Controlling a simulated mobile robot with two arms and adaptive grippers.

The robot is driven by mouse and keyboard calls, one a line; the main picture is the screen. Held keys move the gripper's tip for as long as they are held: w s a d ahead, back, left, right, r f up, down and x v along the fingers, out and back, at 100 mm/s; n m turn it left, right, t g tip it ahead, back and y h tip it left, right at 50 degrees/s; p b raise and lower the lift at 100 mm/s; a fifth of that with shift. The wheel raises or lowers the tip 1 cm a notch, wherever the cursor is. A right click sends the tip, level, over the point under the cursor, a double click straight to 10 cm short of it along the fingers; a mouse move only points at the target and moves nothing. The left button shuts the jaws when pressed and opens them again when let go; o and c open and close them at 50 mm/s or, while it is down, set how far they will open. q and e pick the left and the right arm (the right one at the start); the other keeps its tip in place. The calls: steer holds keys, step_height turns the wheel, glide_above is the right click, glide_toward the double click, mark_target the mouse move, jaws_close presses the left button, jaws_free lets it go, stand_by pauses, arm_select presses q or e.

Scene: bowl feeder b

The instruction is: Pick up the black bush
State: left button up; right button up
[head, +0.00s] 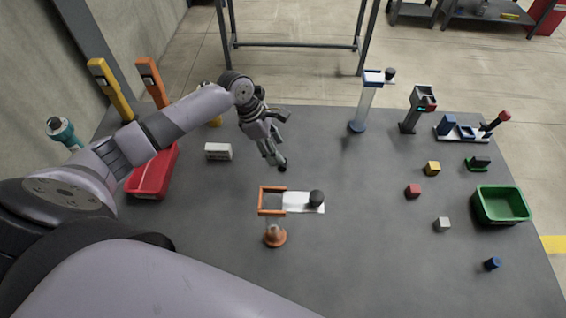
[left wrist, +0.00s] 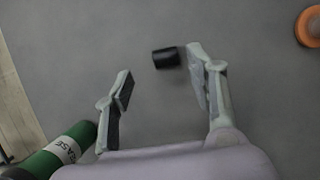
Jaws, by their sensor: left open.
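The black bush (left wrist: 166,58) shows in the left wrist view as a short dark cylinder lying on its side on the grey table. My left gripper (left wrist: 160,75) is open, its two fingers spread. The bush is between the lines of the fingers, much nearer the right-hand fingertip; whether they touch I cannot tell. In the head view my left gripper (head: 277,145) points down over the table behind the orange feeder stand. A small dark spot at its lower fingertip there may be the bush or the fingertip itself. My right gripper is not in view.
An orange feeder stand (head: 275,237) with a white slide and black knob (head: 316,197) stands in front of the gripper. A white box (head: 218,152) and red bin (head: 146,190) lie left. Small cubes and a green tray (head: 488,218) are right. A green bottle (left wrist: 68,148) lies lower left.

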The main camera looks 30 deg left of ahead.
mark_target(283, 165)
arm_select(q)
steer(key=shift+s+p+x, duration=0.2)
steer(key=shift+p+x, duration=0.1)
steer(key=shift+x, duration=1.05)
steer(key=shift+s+p+x, duration=0.15)
steer(key=shift+p+x, duration=0.1)
steer(key=shift+x, duration=1.15)
steer(key=shift+c, duration=0.2)
steer(key=c, duration=1.1)
